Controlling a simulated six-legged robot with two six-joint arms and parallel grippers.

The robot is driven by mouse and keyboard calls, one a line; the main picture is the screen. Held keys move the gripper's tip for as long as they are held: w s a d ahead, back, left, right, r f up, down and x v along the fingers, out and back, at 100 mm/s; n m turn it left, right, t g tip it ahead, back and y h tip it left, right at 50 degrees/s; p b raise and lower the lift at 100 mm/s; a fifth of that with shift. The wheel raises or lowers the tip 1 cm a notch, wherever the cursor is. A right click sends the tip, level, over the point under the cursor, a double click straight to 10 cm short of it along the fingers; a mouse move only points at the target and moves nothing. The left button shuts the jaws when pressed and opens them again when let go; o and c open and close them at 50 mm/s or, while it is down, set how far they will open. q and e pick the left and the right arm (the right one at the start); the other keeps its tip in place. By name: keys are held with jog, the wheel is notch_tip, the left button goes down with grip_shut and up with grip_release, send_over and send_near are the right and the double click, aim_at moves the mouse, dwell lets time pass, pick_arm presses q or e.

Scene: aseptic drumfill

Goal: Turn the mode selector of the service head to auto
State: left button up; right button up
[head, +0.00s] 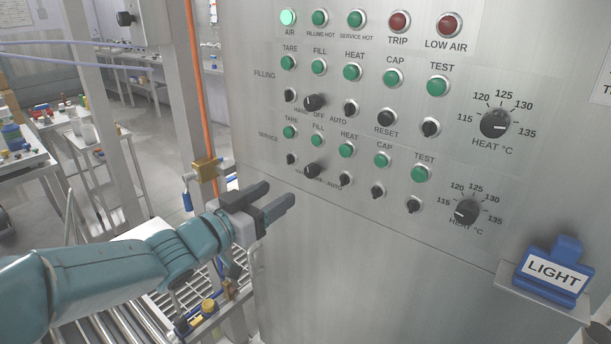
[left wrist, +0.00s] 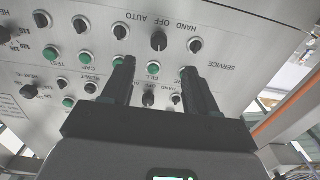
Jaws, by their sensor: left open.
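The service mode selector (head: 312,170) is a black knob in the lower row of the steel panel (head: 330,250). Its HAND, OFF, AUTO label is partly covered in the head view. In the left wrist view, the panel appears upside down, with the selector (left wrist: 159,41) beyond the fingertips. Its handle there looks roughly in line with OFF, though small. My left gripper (head: 280,196) is open and empty, below and left of the selector. In the left wrist view its two fingers (left wrist: 159,66) straddle the line to the knob, apart from it. My right gripper is not in view.
The similar filling selector (head: 314,102) sits above, with small black switches and green lamps close around. Two HEAT dials (head: 494,124) are at right. A blue LIGHT sign (head: 553,272) stands on a ledge. An orange pipe and brass valve (head: 205,169) are left of the panel.

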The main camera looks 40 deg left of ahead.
aim_at(308, 174)
pick_arm(q)
jog(key=w, duration=0.6)
jog(key=w+d+p, duration=0.1)
jog(key=w, duration=0.3)
jog(key=shift+w, duration=0.1)
jog(key=c, duration=1)
